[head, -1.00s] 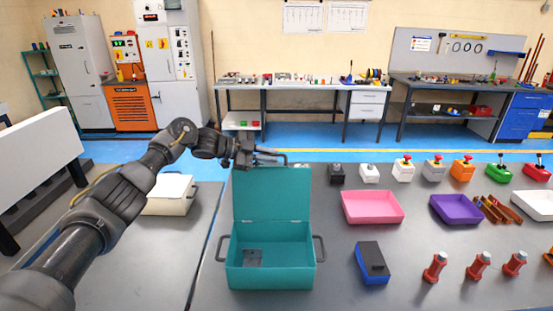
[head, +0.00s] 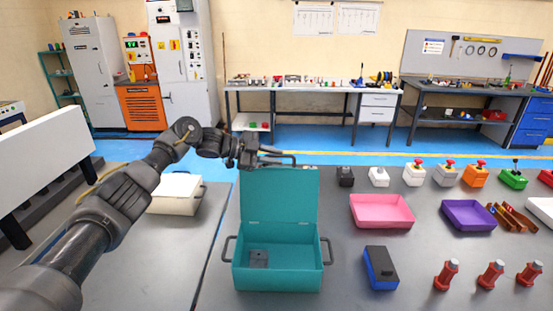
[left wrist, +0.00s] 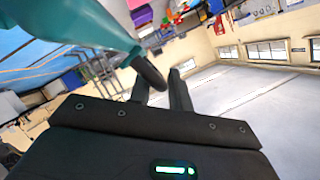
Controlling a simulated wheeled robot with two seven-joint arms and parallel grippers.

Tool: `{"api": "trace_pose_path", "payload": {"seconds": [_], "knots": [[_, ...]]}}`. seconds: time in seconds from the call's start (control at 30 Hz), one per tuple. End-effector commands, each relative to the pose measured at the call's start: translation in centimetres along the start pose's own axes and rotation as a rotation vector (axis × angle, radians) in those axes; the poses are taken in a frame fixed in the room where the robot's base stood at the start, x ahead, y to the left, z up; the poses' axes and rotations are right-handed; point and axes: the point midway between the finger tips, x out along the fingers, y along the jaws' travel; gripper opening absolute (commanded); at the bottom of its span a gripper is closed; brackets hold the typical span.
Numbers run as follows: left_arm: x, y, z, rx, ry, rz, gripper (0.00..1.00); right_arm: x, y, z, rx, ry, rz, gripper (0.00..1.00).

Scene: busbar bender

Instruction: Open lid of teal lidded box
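The teal lidded box (head: 280,277) stands on the grey table, with its lid (head: 280,195) raised roughly upright at the back. Its open inside faces me and holds a small grey piece (head: 259,258). Dark handles stick out at both sides. My left gripper (head: 262,158) is at the lid's top edge, by the dark lid handle (head: 284,156). In the left wrist view the handle (left wrist: 149,70) passes between my close-set fingers (left wrist: 161,92), which appear shut on it; the exact contact is hard to see. My right gripper is not in view.
A cream box (head: 176,193) sits left, behind my left arm. A pink tray (head: 382,211), a purple tray (head: 468,214), a blue-black box (head: 380,267) and several red-topped pieces lie right. Switch boxes line the table's back edge. Bare table lies just right of the teal box.

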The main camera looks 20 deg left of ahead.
Motion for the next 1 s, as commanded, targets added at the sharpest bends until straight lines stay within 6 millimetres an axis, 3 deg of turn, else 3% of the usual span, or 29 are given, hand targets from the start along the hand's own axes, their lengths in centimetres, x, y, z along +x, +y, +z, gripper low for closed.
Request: {"api": "trace_pose_path", "payload": {"seconds": [0.3,0.5,1.0], "knots": [[-6.3,0.2,0.4,0.001,-0.002,-0.003,0.2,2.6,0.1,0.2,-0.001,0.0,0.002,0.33],[-8.9,0.1,0.3,0.001,-0.002,-0.002,0.2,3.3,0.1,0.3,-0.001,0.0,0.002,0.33],[-9.6,0.1,0.2,-0.001,-0.001,0.0,0.2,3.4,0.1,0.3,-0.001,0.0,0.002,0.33]]}}
